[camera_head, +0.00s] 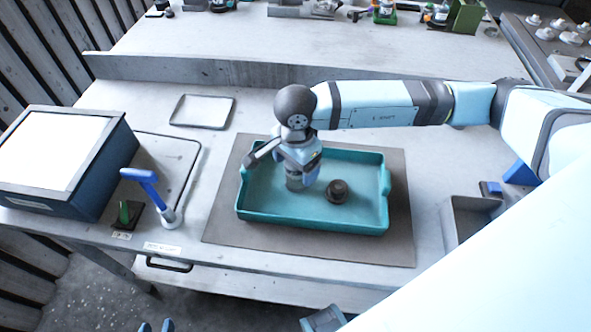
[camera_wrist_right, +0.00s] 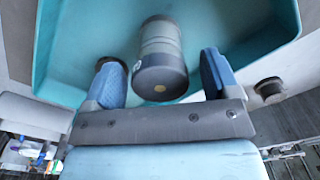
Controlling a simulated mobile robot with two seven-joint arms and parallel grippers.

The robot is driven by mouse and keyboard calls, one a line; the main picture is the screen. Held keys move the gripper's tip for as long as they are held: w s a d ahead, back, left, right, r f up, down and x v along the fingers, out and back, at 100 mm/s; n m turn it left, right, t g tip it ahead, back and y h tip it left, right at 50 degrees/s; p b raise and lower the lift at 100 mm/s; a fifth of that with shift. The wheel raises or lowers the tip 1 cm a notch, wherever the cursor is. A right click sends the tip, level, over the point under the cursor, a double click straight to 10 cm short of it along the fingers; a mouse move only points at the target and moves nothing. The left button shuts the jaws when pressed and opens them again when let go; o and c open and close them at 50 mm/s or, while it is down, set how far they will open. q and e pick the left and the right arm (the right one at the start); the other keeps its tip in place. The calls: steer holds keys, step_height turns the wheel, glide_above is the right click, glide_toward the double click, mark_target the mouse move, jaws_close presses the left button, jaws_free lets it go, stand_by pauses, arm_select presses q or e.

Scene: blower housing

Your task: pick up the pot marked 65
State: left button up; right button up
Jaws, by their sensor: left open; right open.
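A grey banded cylindrical pot (camera_wrist_right: 162,55) lies between the open fingers of my right gripper (camera_wrist_right: 162,80) in the right wrist view, with a gap on both sides. A small pale label shows on its side, but I cannot read a number. In the head view, my right gripper (camera_head: 297,172) reaches down into a teal tray (camera_head: 313,222), and the pot (camera_head: 294,183) shows partly below it. A dark brown round part (camera_head: 338,190) sits in the tray to the right. My left gripper (camera_head: 156,326) is open at the bottom edge, with only its blue fingertips visible.
The tray rests on a brown mat (camera_head: 400,215). A dark blue box (camera_head: 65,160) and a blue-handled tool (camera_head: 150,185) stand to the left. A small flat tray (camera_head: 202,111) lies behind. A grey bin (camera_head: 475,215) is at the right.

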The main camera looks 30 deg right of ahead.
step_height(320, 180, down, 2)
steer(key=c, duration=1.1)
steer(key=shift+c, duration=0.3)
steer(key=shift+r, duration=0.15)
